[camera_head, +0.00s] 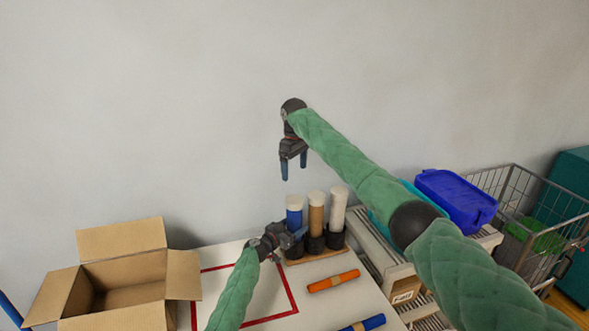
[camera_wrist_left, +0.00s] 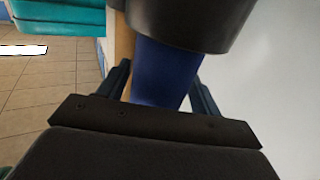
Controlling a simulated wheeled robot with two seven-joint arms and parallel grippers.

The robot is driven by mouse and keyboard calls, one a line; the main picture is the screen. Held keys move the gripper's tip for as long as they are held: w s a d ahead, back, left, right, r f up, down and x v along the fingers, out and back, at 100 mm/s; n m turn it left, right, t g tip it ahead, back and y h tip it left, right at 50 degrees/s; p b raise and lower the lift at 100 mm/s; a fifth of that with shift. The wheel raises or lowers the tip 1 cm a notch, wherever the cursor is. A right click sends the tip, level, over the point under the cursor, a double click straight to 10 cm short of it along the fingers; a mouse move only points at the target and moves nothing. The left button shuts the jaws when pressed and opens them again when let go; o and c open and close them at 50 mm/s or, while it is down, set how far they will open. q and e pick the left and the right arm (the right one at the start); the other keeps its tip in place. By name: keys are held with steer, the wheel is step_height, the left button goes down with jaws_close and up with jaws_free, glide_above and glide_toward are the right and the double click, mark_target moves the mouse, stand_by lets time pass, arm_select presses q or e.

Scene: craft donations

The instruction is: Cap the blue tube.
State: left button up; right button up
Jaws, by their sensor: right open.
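The blue tube (camera_head: 294,217) stands upright at the left end of a row of three tubes in the head view. Its top end is pale; I cannot tell whether that is a cap. My left gripper (camera_head: 299,236) is at its lower part. In the left wrist view the fingers lie on both sides of the blue tube (camera_wrist_left: 160,75) and look closed on it, with a dark round cup beside them. My right gripper (camera_head: 293,172) is open and empty, pointing down above the blue tube, clear of it.
A brown tube (camera_head: 316,214) and a white tube (camera_head: 337,210) stand beside it. An orange tube (camera_head: 333,281) and another blue piece (camera_head: 363,323) lie on the table. An open cardboard box (camera_head: 130,270) is left; a blue bin (camera_head: 455,198) and wire cart (camera_head: 520,210) are right.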

mark_target(289, 229)
arm_select(q)
steer(key=shift+o, duration=0.9)
steer(key=shift+s+a+f+b, duration=0.15)
steer(key=shift+s+a+b, duration=0.15)
steer(key=shift+s+a, duration=0.1)
steer(key=b+v, duration=0.2)
steer(key=v, duration=0.3)
steer(key=shift+s+a, duration=0.1)
steer(key=shift+a, duration=0.05)
steer(key=shift+s+a+b, duration=0.3)
steer(key=shift+s+a, duration=0.1)
steer(key=shift+s, duration=0.05)
arm_select(e)
steer(key=shift+f, duration=1.6)
arm_select(q)
steer(key=shift+r, duration=0.25)
arm_select(e)
steer(key=shift+r, duration=0.1)
